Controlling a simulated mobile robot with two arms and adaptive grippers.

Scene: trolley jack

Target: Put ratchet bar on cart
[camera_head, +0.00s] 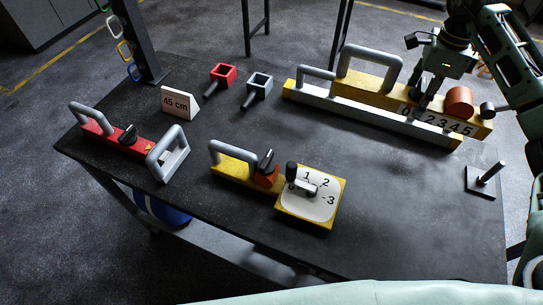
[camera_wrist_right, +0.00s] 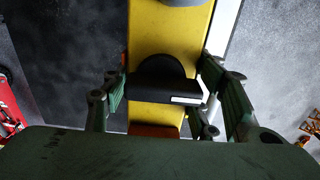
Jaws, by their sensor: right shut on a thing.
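A long yellow bar (camera_head: 372,92) with a white strip along its near side, grey handles and a number scale lies at the back right of the dark tabletop; it could be the ratchet bar, but I cannot tell for sure. It also shows in the right wrist view (camera_wrist_right: 168,45). My right gripper (camera_head: 424,98) comes down onto its right part. In the right wrist view its fingers are shut on a black knob (camera_wrist_right: 165,88) on the bar, with an orange part just below. Which thing is the cart I cannot tell. My left gripper is out of view.
The dark table (camera_head: 400,220) carries a red tool (camera_head: 98,126), a shorter yellow tool (camera_head: 232,169) with a dial plate (camera_head: 325,205), a "45 cm" sign (camera_head: 176,103), red (camera_head: 222,74) and grey (camera_head: 260,84) sockets, and a peg stand (camera_head: 481,183). The front right is clear.

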